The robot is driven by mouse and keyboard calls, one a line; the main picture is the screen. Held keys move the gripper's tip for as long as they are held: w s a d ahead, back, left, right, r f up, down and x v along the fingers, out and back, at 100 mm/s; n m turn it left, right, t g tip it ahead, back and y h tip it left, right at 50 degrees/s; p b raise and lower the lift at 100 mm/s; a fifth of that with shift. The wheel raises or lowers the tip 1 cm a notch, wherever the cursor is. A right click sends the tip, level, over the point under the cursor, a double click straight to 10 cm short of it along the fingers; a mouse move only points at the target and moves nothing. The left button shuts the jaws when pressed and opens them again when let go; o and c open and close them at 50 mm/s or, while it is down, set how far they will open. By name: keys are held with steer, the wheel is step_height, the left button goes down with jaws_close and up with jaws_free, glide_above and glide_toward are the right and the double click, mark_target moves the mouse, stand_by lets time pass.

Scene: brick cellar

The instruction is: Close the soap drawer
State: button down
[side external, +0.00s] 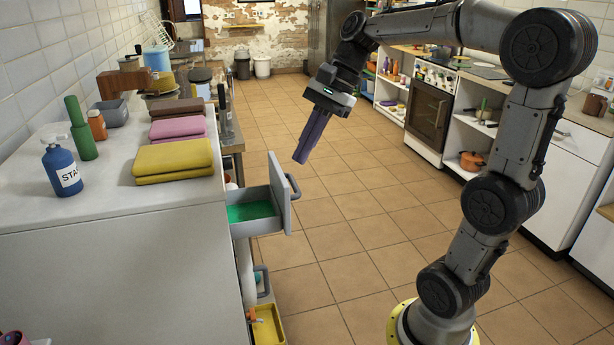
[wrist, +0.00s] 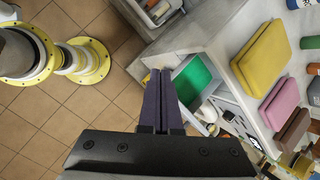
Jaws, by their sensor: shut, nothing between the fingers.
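The soap drawer (side external: 250,212) sticks out of the front of the white cabinet, pulled open, with a green bottom inside and a grey front panel (side external: 281,190). In the wrist view the open drawer's green inside (wrist: 192,80) shows just right of my fingers. My gripper (side external: 301,158) is shut and empty, with long purple fingers pointing down. In the side view it is above and a little beyond the drawer front; I cannot tell whether they touch, but a gap shows in the side view. In the wrist view the fingertips (wrist: 161,72) partly hide the drawer front.
A yellow tray (side external: 268,326) sticks out low below the drawer. The tiled floor (side external: 345,240) beside the drawer is clear.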

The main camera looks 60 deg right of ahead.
steer(key=w+d+f+m+t+y, duration=0.1)
steer(key=d+f+m, duration=0.3)
steer(key=d, duration=0.8)
steer(key=d+f+m+t, duration=0.1)
steer(key=d+f+m, duration=0.35)
steer(key=d, duration=0.65)
steer(key=w+a+r+x, duration=0.1)
steer(key=x, duration=1.1)
steer(key=shift+w+a+r, duration=0.15)
steer(key=shift+w+a, duration=0.2)
steer(key=shift+a, duration=0.15)
steer(key=w+a, duration=0.9)
steer(key=shift+w+a, duration=0.4)
steer(key=shift+d, duration=0.1)
